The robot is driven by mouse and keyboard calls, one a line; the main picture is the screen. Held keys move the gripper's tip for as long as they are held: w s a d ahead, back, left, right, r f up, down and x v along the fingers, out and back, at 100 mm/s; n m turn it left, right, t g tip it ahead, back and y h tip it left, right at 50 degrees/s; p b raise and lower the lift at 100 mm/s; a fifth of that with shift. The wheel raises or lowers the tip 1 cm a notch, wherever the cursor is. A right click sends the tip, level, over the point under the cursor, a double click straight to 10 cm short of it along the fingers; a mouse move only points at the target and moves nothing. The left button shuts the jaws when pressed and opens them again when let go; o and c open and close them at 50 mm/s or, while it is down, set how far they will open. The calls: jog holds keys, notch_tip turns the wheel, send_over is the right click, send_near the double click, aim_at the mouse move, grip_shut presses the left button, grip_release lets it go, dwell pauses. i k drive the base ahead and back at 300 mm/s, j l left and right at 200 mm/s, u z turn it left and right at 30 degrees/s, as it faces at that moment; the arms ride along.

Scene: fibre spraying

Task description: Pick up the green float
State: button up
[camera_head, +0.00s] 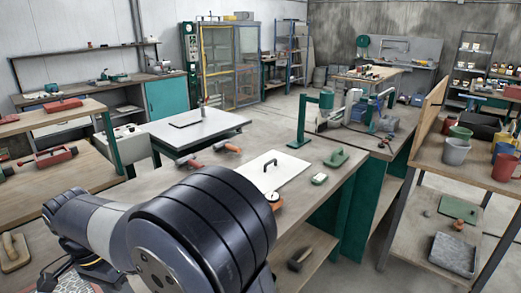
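A green float (336,157) lies on the wooden bench top (325,198), near its far right edge, to the right of a white board (267,172). It is small in the picture, with a raised part on top that looks like a handle. Another flat green item (459,210) lies on the lower shelf at the right; I cannot tell whether it is a float. My dark grey arm fills the lower left foreground. I cannot make out my gripper's fingers. My arm hides part of the near bench.
On the bench near the float are a small pale block (319,178), a round gauge-like item (272,196) and red-handled tools (227,147). A green stand (325,103) rises behind the float. Buckets (456,150) stand on the right bench. Bare floor shows between benches.

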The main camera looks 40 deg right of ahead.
aim_at(338, 157)
jog(key=l+z, duration=0.15)
jog(key=l, duration=0.3)
jog(key=i+l+z, duration=0.15)
jog(key=l, duration=0.3)
jog(key=i+l+z, duration=0.15)
jog(key=l, duration=0.25)
jog(key=i+l+z, duration=0.15)
jog(key=l, duration=0.3)
jog(key=i+l+z, duration=0.1)
jog(key=l, duration=0.3)
jog(key=i+l, duration=0.75)
jog(key=l, duration=0.3)
jog(key=i+l, duration=0.4)
jog(key=l+z, duration=0.05)
jog(key=l, duration=0.05)
